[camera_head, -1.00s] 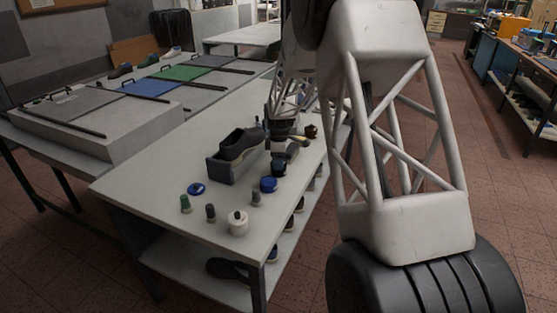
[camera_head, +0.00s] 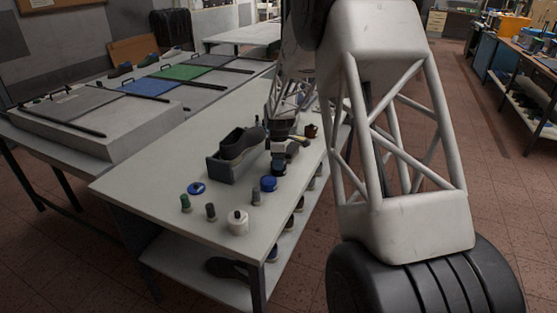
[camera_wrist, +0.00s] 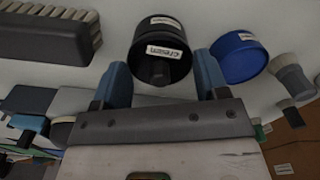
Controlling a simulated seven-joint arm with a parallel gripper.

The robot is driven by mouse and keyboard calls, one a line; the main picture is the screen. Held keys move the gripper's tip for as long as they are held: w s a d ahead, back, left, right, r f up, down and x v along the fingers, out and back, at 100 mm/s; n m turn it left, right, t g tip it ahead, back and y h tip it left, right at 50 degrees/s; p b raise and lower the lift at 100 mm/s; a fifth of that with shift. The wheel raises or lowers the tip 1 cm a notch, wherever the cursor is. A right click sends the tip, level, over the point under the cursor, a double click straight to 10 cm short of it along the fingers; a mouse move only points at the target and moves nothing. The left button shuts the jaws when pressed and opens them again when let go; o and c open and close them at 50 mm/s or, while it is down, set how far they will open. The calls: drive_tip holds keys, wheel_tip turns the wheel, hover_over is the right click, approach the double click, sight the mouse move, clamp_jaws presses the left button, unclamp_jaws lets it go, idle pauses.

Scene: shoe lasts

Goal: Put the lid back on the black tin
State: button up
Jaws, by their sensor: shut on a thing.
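The black tin (camera_wrist: 165,23) is a round dark thing with a white label, in the upper middle of the wrist view. In the head view it shows as a dark shape (camera_head: 278,167) just below my gripper (camera_head: 279,152), right of the shoe. My gripper's blue fingers (camera_wrist: 163,66) stand on either side of a black round part with a white label, which seems to be the lid (camera_wrist: 160,52). The lid and the tin overlap in view; I cannot tell whether they touch.
A blue tin (camera_head: 268,184) stands close beside the black tin. A blue disc (camera_head: 196,188), small bottles (camera_head: 186,203) and a white jar (camera_head: 238,222) stand towards the front. A shoe (camera_head: 240,143) rests in a grey holder to the left. A brush (camera_wrist: 50,35) shows in the wrist view.

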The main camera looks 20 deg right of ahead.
idle(0.4)
drive_tip(key=o, duration=1)
drive_tip(key=shift+o, duration=0.2)
drive_tip(key=shift+r, duration=0.1)
drive_tip(key=shift+r, duration=3.35)
clamp_jaws()
drive_tip(key=shift+f, duration=2.4)
drive_tip(key=shift+r, duration=0.15)
